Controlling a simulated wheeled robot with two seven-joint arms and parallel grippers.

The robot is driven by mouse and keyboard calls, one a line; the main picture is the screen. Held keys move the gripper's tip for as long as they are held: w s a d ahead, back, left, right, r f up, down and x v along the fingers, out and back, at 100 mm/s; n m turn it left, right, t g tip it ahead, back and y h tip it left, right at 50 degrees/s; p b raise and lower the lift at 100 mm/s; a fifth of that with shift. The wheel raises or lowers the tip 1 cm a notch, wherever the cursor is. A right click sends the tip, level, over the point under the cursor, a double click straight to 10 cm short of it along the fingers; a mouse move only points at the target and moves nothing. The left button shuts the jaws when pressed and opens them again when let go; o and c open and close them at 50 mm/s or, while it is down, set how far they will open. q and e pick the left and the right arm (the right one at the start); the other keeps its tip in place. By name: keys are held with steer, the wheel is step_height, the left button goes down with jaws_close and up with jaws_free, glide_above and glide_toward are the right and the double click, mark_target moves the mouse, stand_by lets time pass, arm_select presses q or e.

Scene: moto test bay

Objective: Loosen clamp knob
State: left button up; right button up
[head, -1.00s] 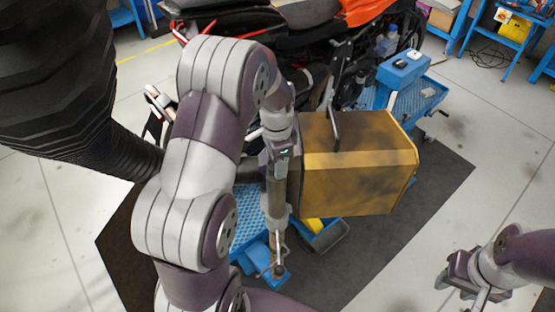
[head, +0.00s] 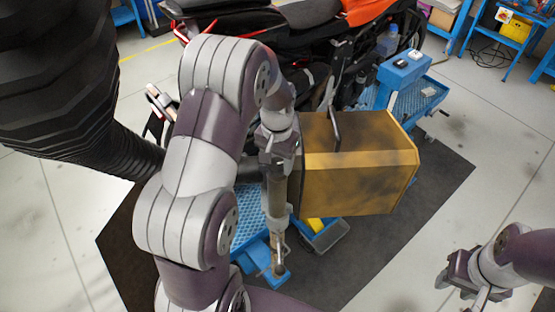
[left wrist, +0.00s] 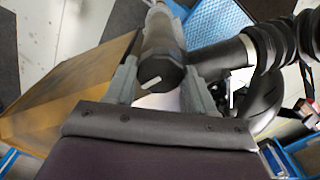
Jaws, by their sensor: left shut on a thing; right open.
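The clamp knob (left wrist: 160,73) is a dark round knob with a white mark on its face, at the top of a grey upright post (head: 277,195). In the left wrist view it sits between the two grey fingers of my left gripper (left wrist: 156,80), which is shut on it. In the head view my left gripper (head: 278,158) is at the top of the post and hides the knob. My right gripper (head: 468,292) is open and empty at the lower right, well away from the post.
A yellow-brown box (head: 360,170) stands close to the right of the post. A motorcycle (head: 310,50) is behind. A ribbed black hose (head: 75,90) fills the upper left. A blue perforated platform (head: 248,222) lies below. The dark mat (head: 435,185) is bare at right.

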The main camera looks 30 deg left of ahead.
mark_target(277, 164)
arm_select(q)
steer(key=shift+s+d+f+n, duration=0.1)
steer(key=shift+s+f+n, duration=0.15)
steer(key=shift+s+n, duration=0.05)
stand_by(0.4)
steer(key=o, duration=1)
steer(key=shift+o, duration=0.2)
steer(key=shift+r, duration=0.15)
steer(key=shift+w, duration=0.1)
steer(key=shift+r, duration=0.2)
step_height(277, 164, up, 6)
steer(key=shift+w+f+b, duration=0.15)
steer(key=shift+f+b, duration=0.05)
steer(key=shift+b, duration=0.65)
step_height(277, 164, up, 7)
steer(key=p, duration=0.4)
steer(key=shift+p, duration=0.3)
